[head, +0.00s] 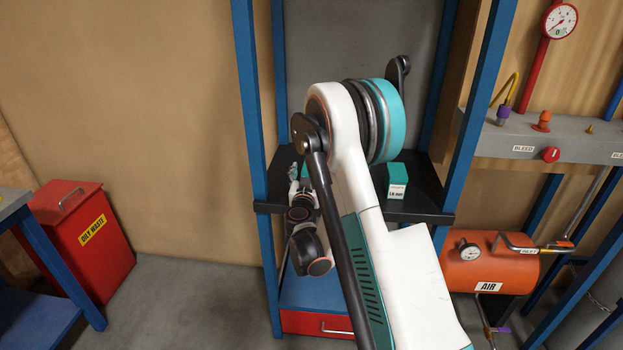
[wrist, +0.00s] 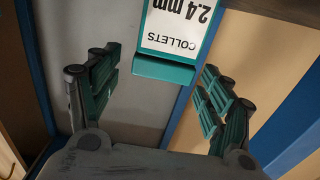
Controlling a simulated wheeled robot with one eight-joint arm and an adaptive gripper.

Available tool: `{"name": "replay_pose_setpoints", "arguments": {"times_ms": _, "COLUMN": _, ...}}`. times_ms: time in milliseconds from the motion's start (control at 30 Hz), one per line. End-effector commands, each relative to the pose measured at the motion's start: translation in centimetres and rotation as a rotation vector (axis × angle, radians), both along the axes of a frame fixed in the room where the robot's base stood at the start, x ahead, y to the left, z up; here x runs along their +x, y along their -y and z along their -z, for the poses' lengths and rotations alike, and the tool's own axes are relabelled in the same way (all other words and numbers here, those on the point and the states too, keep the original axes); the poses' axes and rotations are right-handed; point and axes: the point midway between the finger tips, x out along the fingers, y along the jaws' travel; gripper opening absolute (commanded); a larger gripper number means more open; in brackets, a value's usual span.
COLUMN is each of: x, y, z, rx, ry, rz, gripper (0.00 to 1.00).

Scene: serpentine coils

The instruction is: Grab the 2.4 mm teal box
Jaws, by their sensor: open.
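The teal box (wrist: 178,28) has a white label reading "COLLETS 2.4 mm", upside down in the wrist view. It is at the top of that view, partly cut off by the edge. My gripper (wrist: 158,68) is open, with one teal-and-grey finger on each side of the box and visible gaps between. In the head view my arm covers the middle of the shelf, and I cannot clearly make out the 2.4 mm box there.
A similar teal box labelled 1.6 mm (head: 397,181) stands on the dark shelf (head: 423,203), right of my arm. Blue rack posts (head: 249,95) flank the shelf. An orange air tank (head: 492,262) is at right, a red waste bin (head: 84,240) at left.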

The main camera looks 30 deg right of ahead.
Motion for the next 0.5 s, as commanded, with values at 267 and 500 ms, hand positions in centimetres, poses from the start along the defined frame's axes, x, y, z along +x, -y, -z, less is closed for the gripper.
{"name": "replay_pose_setpoints", "arguments": {"times_ms": 267, "x": 2.9, "y": 1.9, "z": 0.8, "rx": 0.000, "ry": 0.000, "rz": 0.002, "gripper": 0.73}}
{"name": "replay_pose_setpoints", "arguments": {"times_ms": 500, "x": 4.3, "y": 2.8, "z": 0.5, "rx": 0.000, "ry": 0.000, "rz": 0.000, "gripper": 0.73}}
